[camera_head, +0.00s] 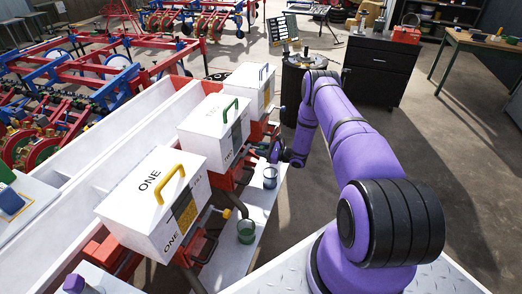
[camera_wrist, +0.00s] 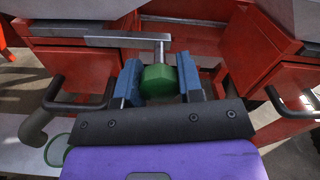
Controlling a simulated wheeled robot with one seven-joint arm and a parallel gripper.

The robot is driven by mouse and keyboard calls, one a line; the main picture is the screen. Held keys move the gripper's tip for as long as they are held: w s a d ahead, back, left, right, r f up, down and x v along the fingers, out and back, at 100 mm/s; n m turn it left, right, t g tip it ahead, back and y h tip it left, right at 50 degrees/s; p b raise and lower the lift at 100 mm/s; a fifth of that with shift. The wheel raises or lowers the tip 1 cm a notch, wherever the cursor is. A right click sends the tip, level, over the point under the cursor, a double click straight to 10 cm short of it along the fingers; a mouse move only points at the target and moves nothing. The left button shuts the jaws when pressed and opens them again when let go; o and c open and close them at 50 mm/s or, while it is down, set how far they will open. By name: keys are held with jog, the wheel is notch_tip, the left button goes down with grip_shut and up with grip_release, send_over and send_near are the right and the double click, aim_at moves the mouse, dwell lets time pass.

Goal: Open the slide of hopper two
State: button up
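Hopper two (camera_head: 208,125) is a white box with a green lid handle, in the middle of the row in the head view. My gripper (camera_head: 276,152) is low at its front right side. In the wrist view a green knob (camera_wrist: 158,79) sits on a short stem below a grey metal slide bar (camera_wrist: 120,40). The slide's opening is hidden from view.
Hopper one (camera_head: 150,195) stands nearer and hopper three (camera_head: 247,88) farther. Black handles (camera_wrist: 75,100) flank the knob on red housings. A blue-grey cup (camera_head: 270,178) and a green cup (camera_head: 246,232) stand on the white ledge below. Open floor lies to the right.

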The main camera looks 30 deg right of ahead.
grip_shut()
jog(key=shift+v, duration=2.75)
jog(key=o, duration=0.7)
grip_release()
jog(key=shift+d, duration=0.1)
jog(key=v, duration=1.1)
